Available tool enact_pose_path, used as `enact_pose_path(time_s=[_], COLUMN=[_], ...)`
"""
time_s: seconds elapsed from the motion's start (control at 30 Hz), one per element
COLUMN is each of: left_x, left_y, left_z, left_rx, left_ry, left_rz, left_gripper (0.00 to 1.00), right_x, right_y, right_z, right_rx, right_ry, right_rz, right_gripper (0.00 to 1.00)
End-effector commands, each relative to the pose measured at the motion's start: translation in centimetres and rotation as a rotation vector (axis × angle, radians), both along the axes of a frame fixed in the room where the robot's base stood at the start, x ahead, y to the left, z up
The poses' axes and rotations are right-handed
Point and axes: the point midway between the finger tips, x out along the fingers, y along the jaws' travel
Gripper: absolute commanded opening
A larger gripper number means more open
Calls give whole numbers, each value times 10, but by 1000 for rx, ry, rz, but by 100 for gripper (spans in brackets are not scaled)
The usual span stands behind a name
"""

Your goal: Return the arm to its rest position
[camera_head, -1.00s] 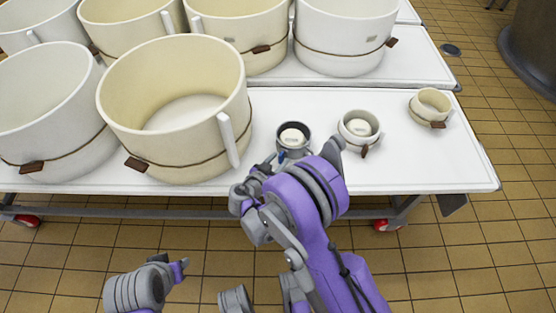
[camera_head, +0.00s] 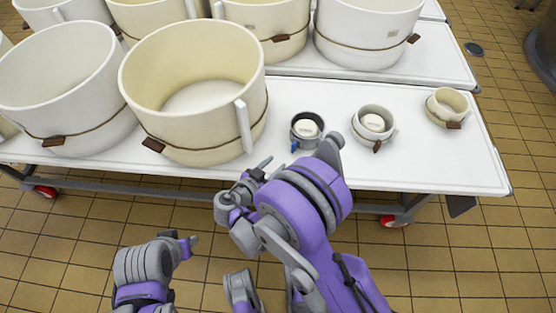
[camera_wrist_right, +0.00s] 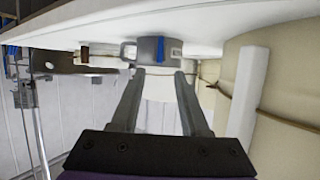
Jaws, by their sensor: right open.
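My right gripper (camera_head: 262,170) is open and empty, in front of the near table edge. In the right wrist view its two fingers (camera_wrist_right: 160,76) point towards a small grey cup with a blue tag (camera_wrist_right: 158,50), with nothing visible held between them. In the head view that grey cup (camera_head: 307,128) stands upright on the white table (camera_head: 440,172), apart from the gripper, with a pale round piece inside. My left gripper (camera_head: 188,244) is low at the left, over the floor and away from the table; its jaw opening is unclear.
A white cup (camera_head: 360,127) with a pale piece inside and a cream cup (camera_head: 434,105) stand farther right. A large cream vat (camera_head: 200,128) and a white vat (camera_head: 90,118) fill the left. The tiled floor (camera_head: 480,265) is open at the right.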

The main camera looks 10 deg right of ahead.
Motion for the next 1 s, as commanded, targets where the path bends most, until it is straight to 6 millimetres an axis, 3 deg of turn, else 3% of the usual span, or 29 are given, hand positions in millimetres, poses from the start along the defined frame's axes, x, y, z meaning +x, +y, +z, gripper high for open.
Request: enact_pose_path(time_s=[0.57,0.77,1.0], left_x=[0,0,0], left_y=[0,0,0], left_z=[0,0,0], left_rx=[0,0,0], left_ry=[0,0,0], left_rz=[0,0,0], left_gripper=[40,40,40], right_x=[0,-9,-52], right_y=[-3,-36,-84], right_z=[2,19,48], right_rx=[0,13,88], right_ry=[16,209,531], right_rz=[1,30,164], right_gripper=[45,45,45])
